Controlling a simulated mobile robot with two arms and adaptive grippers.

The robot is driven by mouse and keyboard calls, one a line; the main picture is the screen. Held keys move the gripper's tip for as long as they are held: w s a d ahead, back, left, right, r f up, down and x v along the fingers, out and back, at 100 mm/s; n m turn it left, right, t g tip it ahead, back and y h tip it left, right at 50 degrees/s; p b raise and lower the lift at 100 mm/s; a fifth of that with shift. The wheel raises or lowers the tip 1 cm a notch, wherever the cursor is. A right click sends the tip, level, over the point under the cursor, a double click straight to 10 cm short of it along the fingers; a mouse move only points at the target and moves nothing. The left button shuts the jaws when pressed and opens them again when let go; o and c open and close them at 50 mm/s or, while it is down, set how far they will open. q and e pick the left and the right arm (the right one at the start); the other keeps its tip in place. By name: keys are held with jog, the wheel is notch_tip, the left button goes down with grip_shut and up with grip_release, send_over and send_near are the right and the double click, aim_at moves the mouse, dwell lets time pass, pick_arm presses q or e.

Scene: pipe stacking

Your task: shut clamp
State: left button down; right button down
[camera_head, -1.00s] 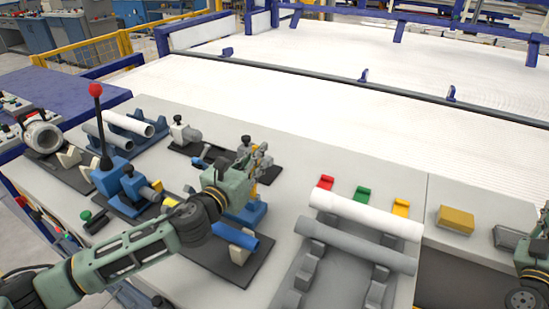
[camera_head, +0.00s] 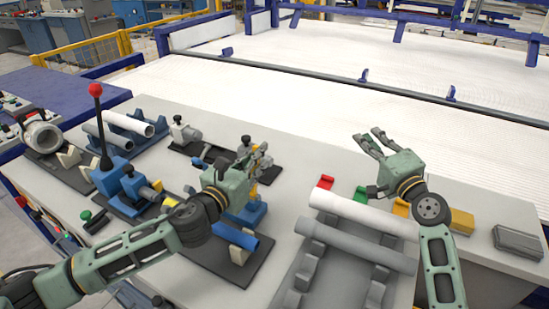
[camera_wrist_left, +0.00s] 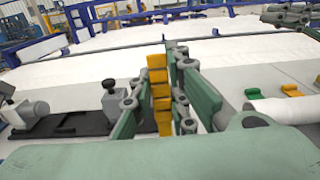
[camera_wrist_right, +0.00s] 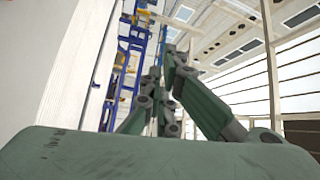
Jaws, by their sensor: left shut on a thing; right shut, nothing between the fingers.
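A clamp with a blue base (camera_head: 248,213) stands on a dark plate at the middle of the table, with a blue pipe (camera_head: 236,237) beside it. My left gripper (camera_head: 262,158) is above this clamp and hides much of it. In the left wrist view, its fingers are shut on an upright yellow handle (camera_wrist_left: 157,85). Whether the clamp jaw is open or shut is hidden. My right gripper (camera_head: 369,143) is shut and empty, raised above the table behind the pipe rack. Its fingers also show in the right wrist view (camera_wrist_right: 165,75).
A blue lever station with a red knob (camera_head: 96,90) stands left. Bare table lies between clamp and rack.

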jog(key=s+a+f+g+y, duration=0.2)
jog(key=s+a+g+y, duration=0.1)
jog(key=a, duration=0.5)
jog(key=s+a+f+g+y, duration=0.2)
jog(key=s+a+f+g, duration=0.15)
jog(key=a, duration=0.35)
pick_arm(q)
jog(key=shift+f, duration=0.1)
pick_arm(e)
jog(key=w+a, duration=0.2)
jog(key=a, duration=0.7)
jog(key=shift+w+r, duration=0.35)
jog(key=shift+a, duration=0.1)
